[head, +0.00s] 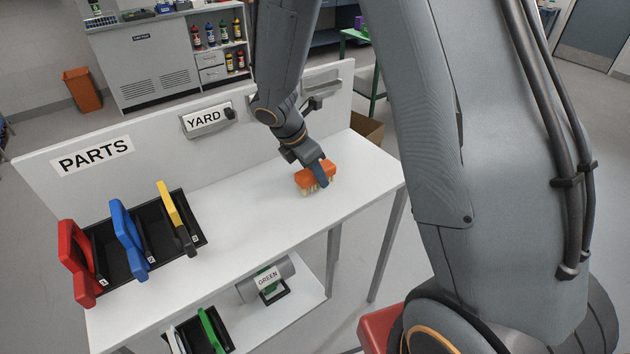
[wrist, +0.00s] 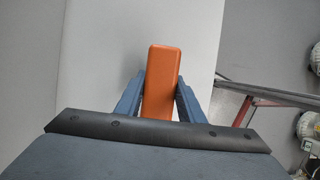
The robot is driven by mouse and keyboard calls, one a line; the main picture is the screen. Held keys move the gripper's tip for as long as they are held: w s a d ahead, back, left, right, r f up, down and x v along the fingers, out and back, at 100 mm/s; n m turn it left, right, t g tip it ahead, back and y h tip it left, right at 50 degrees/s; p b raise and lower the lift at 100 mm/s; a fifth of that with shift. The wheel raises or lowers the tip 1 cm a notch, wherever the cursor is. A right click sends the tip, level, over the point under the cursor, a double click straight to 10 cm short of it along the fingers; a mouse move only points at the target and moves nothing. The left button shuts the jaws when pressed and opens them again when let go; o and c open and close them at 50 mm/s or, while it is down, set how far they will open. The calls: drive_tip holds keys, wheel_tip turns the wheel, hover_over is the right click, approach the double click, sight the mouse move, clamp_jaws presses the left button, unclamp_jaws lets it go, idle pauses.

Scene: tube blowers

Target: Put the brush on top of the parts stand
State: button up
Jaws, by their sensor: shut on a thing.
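The brush (head: 314,177) has an orange back and pale bristles facing down. It is at the right part of the white parts stand's top (head: 265,215), and I cannot tell whether the bristles touch the surface. My gripper (head: 319,172) is shut on the brush from above. In the wrist view the brush (wrist: 161,80) shows as an orange block between the two blue fingers of my gripper (wrist: 160,98). The stand's top also shows in the wrist view (wrist: 100,60).
A black rack (head: 180,235) with red, blue and yellow tools stands on the left of the stand's top. A back panel with a PARTS sign (head: 92,156) and a YARD holder (head: 208,119) rises behind. The middle top is clear.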

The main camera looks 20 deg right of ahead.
sight(316, 182)
drive_tip(key=shift+s+f, duration=0.1)
drive_tip(key=shift+f, duration=1.45)
drive_tip(key=o, duration=1)
drive_tip(key=shift+r, duration=0.1)
